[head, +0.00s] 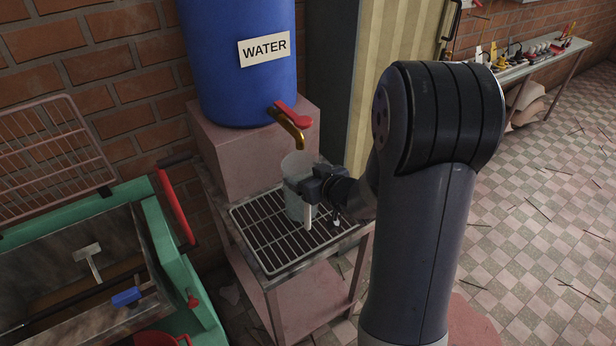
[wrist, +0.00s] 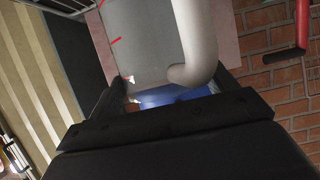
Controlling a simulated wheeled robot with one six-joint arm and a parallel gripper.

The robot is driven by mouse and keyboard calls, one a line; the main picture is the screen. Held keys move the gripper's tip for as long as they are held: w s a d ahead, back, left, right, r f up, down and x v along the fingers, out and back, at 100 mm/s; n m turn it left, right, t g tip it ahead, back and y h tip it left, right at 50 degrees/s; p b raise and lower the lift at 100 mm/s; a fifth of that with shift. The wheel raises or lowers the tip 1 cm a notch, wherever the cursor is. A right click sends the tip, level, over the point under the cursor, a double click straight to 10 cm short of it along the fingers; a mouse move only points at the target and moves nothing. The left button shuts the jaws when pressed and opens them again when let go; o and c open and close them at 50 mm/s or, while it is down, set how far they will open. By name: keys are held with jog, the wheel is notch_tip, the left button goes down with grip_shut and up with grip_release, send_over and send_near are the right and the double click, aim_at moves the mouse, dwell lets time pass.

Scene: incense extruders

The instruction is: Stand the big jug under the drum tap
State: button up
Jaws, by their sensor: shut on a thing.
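The big jug (head: 296,180) is a clear, greyish vessel with a pale handle. It is upright at the grid of the stand, just below the brass drum tap (head: 290,124) with its red lever. My gripper (head: 310,188) is shut on the jug from the right side. In the wrist view the jug (wrist: 145,35) fills the space beyond the jaws, with red marks on its wall and its white handle (wrist: 192,40) between the fingers. The blue drum (head: 238,60) labelled WATER stands behind. I cannot tell whether the jug's base touches the grid.
The wire grid (head: 262,240) lies on a low metal stand against a pink block (head: 225,150). A green machine with an open trough (head: 70,265) stands close at left. A bench with small items (head: 535,62) is far right. The tiled floor at right has scattered sticks.

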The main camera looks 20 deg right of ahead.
jog(key=shift+f, duration=0.15)
jog(key=o, duration=0.9)
jog(key=shift+f, duration=0.15)
jog(key=shift+c, duration=0.2)
jog(key=o, duration=0.4)
jog(key=shift+p+v, duration=0.7)
jog(key=shift+v, duration=5.45)
